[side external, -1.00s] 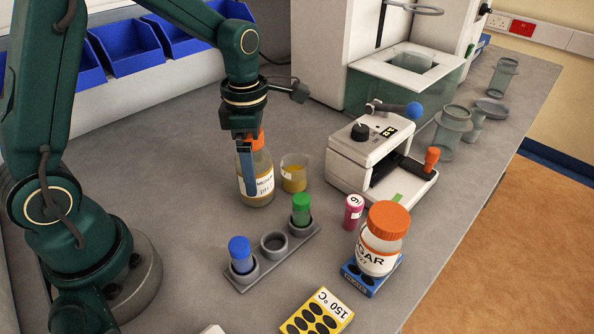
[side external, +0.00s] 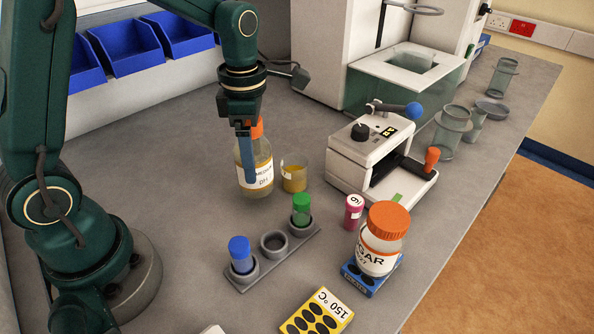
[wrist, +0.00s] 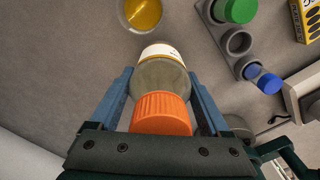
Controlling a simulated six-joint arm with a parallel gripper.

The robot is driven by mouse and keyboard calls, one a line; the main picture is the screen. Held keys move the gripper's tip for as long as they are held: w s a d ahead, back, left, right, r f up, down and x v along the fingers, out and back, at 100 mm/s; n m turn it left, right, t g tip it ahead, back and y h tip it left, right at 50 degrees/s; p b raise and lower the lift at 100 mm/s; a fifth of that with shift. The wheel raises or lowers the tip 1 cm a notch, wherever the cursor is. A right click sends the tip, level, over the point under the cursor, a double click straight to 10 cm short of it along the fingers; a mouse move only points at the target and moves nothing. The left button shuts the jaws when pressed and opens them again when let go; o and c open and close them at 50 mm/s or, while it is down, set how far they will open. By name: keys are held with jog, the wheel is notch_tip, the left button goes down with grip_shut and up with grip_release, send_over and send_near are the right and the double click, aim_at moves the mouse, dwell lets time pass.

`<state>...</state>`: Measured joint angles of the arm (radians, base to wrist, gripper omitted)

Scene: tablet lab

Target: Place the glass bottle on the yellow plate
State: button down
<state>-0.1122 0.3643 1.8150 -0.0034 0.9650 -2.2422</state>
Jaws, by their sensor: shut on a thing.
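In the wrist view the bottle (wrist: 160,75) is upright between the two blue fingers (wrist: 160,85). It appears a little above the bench. The yellow plate (side external: 304,309) marked 150 °C, with dark round holes, lies at the bottom of the side view, lower right of the bottle. Part of it is cut off there. A corner of the plate (wrist: 309,20) shows at the upper right of the wrist view.
A beaker of yellow liquid (side external: 294,179) stands just right of the held bottle. A grey rack (side external: 272,258) with blue- and green-capped tubes lies between bottle and plate. A second orange-capped bottle (side external: 381,244) stands on a blue plate (side external: 362,284), beside a pink vial (side external: 354,213).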

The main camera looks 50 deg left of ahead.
jog(key=shift+w+r, duration=0.1)
jog(key=shift+r, duration=0.85)
jog(key=s+a+r+m, duration=0.2)
jog(key=s+a+r, duration=0.4)
jog(key=a+r, duration=0.3)
jog(key=w+d+m, duration=0.1)
jog(key=d+m, duration=0.2)
jog(key=w+d+m, duration=0.1)
jog(key=d+m, duration=0.1)
jog(key=d, duration=0.1)
jog(key=w+d+m, duration=0.1)
jog(key=d+m, duration=0.2)
jog(key=shift+w+d+m, duration=0.15)
jog(key=shift+w+m, duration=0.15)
jog(key=shift+w, duration=0.1)
jog(key=s+d+m, duration=0.3)
jog(key=d+m, duration=0.4)
jog(key=d, duration=0.7)
jog(key=shift+s+d+f, duration=0.8)
jog(key=shift+d+f, duration=0.9)
jog(key=shift+f, duration=0.1)
jog(key=shift+s+d+f, duration=0.75)
jog(key=shift+d+f, duration=0.95)
jog(key=shift+f, duration=0.1)
jog(key=shift+s+d+f, duration=0.8)
jog(key=shift+d+f, duration=0.9)
jog(key=shift+f, duration=0.1)
jog(key=shift+f, duration=0.15)
